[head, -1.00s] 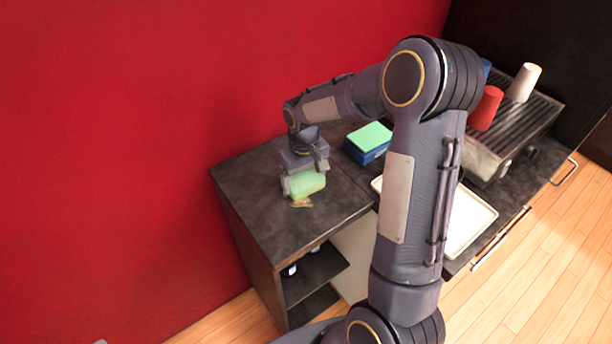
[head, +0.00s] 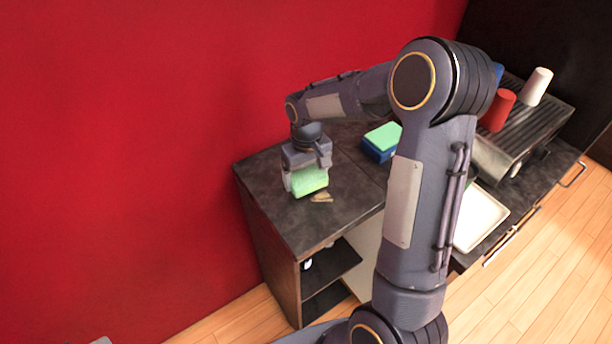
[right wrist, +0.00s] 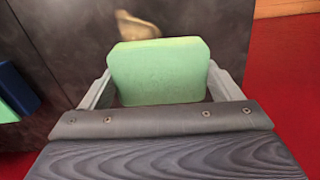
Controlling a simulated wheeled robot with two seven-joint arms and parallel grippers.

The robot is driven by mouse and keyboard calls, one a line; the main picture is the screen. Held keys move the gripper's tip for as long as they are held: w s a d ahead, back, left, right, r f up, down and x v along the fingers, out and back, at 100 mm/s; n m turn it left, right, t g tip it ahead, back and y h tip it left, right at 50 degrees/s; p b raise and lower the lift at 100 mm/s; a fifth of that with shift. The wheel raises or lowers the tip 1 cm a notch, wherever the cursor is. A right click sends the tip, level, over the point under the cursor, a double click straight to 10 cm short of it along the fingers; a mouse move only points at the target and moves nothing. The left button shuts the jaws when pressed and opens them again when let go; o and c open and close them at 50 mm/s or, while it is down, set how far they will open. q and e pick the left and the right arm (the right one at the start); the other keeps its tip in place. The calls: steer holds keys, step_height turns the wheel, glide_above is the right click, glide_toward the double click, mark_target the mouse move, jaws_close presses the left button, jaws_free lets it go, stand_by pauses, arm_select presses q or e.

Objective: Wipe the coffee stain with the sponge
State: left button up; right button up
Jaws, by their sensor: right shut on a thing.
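A light green sponge (head: 310,180) is held in my right gripper (head: 306,176), low over the left end of the dark counter. In the right wrist view the sponge (right wrist: 160,72) sits between both fingers. I cannot tell whether it touches the counter. The tan-brown coffee stain (head: 321,198) lies on the counter just right of and in front of the sponge. In the right wrist view the stain (right wrist: 136,26) shows beyond the sponge's far edge. My left gripper is not in view.
A green-topped blue block (head: 381,142) stands on the counter behind my right arm. A white tray (head: 482,218) lies to the right. A grooved metal machine (head: 527,118) carries a red cup (head: 498,110) and a white cup (head: 537,86). A red wall (head: 150,130) borders the left.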

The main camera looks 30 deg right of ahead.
step_height(320, 180, up, 2)
steer(key=shift+a+r+p, duration=0.1)
steer(key=shift+a+p, duration=0.05)
steer(key=shift+p, duration=0.35)
steer(key=shift+r+p, duration=0.9)
steer(key=shift+r, duration=0.3)
steer(key=shift+f, duration=0.1)
